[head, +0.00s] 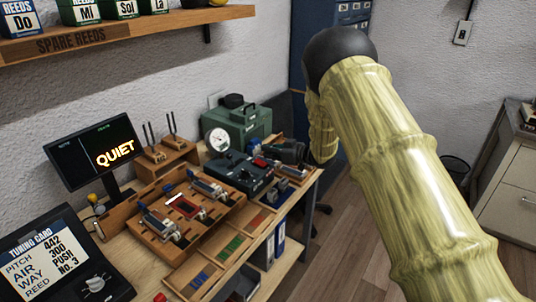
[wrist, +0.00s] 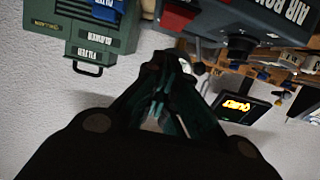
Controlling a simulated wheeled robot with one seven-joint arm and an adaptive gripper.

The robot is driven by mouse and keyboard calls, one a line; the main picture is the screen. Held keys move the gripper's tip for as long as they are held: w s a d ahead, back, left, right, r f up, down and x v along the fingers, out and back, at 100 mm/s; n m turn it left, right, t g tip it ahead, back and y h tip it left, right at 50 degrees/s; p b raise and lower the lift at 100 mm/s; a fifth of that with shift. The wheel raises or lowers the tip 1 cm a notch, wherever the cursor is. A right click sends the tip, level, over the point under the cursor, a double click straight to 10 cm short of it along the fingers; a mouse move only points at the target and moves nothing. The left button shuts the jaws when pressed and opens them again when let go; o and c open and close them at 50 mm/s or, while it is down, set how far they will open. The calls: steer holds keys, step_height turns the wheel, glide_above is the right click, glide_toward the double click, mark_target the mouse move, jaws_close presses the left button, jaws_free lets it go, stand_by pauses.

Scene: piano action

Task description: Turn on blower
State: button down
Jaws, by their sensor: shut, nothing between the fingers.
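A green machine (head: 238,126) with a round white gauge stands at the back right of the bench; it may be the blower, but I read no such name on it. A green housing with small labels and a blue part (wrist: 92,35) shows at the upper left of the wrist view. My gripper (head: 279,152) is shut and empty, beside the right end of a low dark box (head: 238,173). That box has a red part (head: 260,163) near the gripper. In the wrist view my gripper (wrist: 168,68) points towards the housings.
A wooden rack (head: 160,238) with several reed parts fills the bench middle. A screen (head: 95,152) reads QUIET. A tuning card display (head: 45,260) stands front left. A shelf (head: 130,30) of reed boxes hangs above.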

steer(key=f+b+v, duration=0.1)
steer(key=b+v, duration=0.2)
steer(key=v, duration=0.7)
steer(key=shift+s, duration=0.2)
steer(key=shift+d, duration=0.1)
